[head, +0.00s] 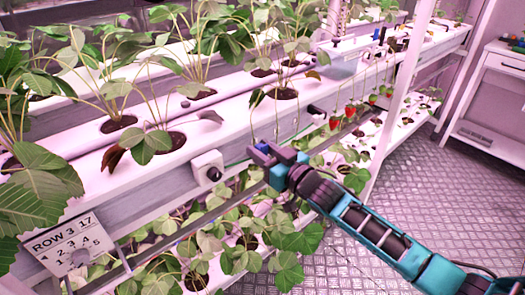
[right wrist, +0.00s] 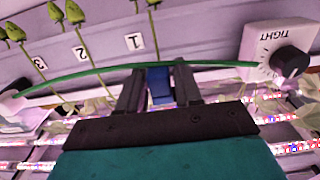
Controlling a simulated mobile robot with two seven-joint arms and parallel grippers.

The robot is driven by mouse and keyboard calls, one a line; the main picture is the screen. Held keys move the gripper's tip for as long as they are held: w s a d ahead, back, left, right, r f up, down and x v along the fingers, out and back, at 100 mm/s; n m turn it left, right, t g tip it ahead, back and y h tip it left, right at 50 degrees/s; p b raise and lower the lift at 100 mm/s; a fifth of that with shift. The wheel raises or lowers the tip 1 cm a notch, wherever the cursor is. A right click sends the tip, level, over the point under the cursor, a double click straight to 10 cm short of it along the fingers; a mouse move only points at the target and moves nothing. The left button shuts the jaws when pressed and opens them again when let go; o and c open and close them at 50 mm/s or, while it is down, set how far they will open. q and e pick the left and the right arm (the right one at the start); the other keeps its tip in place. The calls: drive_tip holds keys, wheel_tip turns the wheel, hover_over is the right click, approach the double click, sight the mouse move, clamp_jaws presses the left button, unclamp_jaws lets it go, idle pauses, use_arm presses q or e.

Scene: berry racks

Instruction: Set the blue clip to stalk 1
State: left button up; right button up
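My right gripper (head: 268,156) is at the front of the white gutter in the head view. In the right wrist view its two dark fingers (right wrist: 160,86) close on both sides of the blue clip (right wrist: 160,84). The clip also shows in the head view (head: 262,147) as a small blue spot at the fingertips. A green line (right wrist: 95,70) runs across just beyond the fingertips. Stalk 1 (right wrist: 156,38) stands beside the label 1 just beyond the clip; whether clip and stalk touch cannot be told. My left gripper is not in view.
Stalks (right wrist: 80,22) with green buds stand near labels 2 and 3. A knob box (right wrist: 278,50) marked TIGHT is at the right. In the head view, red berries (head: 342,115) hang further along, a row sign (head: 68,245) is lower left, and open floor (head: 440,185) lies right.

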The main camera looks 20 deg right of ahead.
drive_tip(key=v, duration=1.3)
idle(0.4)
drive_tip(key=s+a+f+g+h, duration=0.2)
drive_tip(key=s+f, duration=0.4)
drive_tip(key=f, duration=0.3)
drive_tip(key=s+a+f+m+g+h, duration=0.1)
drive_tip(key=s+a+f+g+h, duration=0.1)
drive_tip(key=s+a+f+g, duration=0.2)
drive_tip(key=s+a+f, duration=0.1)
drive_tip(key=s+f, duration=0.2)
drive_tip(key=f, duration=0.3)
